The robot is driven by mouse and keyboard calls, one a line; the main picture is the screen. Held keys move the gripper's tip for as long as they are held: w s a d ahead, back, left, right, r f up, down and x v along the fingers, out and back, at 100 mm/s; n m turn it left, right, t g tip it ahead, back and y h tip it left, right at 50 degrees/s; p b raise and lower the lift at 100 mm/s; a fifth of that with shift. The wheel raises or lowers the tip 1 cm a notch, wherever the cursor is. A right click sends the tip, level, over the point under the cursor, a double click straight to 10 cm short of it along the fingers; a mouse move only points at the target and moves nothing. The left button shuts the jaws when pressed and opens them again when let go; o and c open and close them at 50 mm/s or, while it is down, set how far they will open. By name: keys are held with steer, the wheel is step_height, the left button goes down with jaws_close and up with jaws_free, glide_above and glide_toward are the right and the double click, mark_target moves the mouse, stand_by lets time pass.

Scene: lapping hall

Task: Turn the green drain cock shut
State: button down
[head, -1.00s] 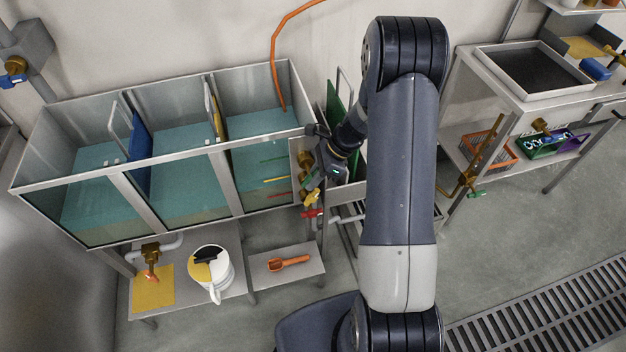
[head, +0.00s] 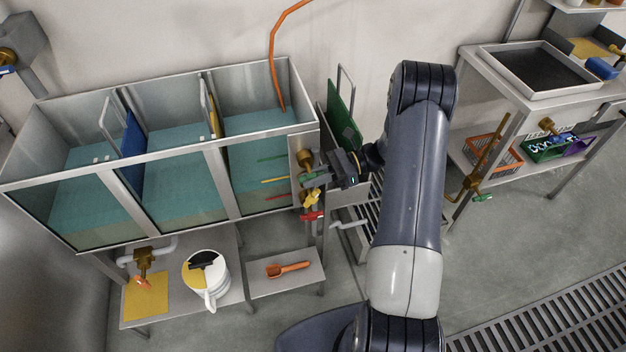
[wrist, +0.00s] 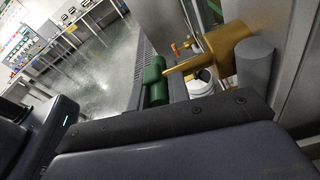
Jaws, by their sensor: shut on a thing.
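The green drain cock's lever (head: 316,181) is the top one of a stack on the right end of the glass tank. In the head view it points right from its brass body (head: 305,160), with my gripper (head: 332,174) at its outer end. In the wrist view the green grip (wrist: 155,82) and brass stem (wrist: 208,54) show just beyond the dark finger (wrist: 165,122). My gripper is shut on the green lever; the contact itself is largely hidden.
A yellow cock (head: 311,198) and a red cock (head: 312,215) sit close below. The tank (head: 180,165) stands left, with an orange hose (head: 273,65). A green panel (head: 343,118) stands behind my gripper.

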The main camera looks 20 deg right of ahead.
steer(key=shift+y, duration=0.4)
steer(key=c, duration=1.3)
jaws_free()
steer(key=shift+c, duration=0.2)
steer(key=d+r, duration=0.1)
steer(key=d, duration=0.9)
steer(key=shift+w+d+b, duration=0.15)
steer(key=shift+d+b, duration=0.2)
steer(key=shift+b, duration=0.1)
steer(key=a, duration=0.7)
steer(key=a+f, duration=0.1)
steer(key=a, duration=0.3)
steer(key=shift+p, duration=0.35)
steer(key=shift+d, duration=0.15)
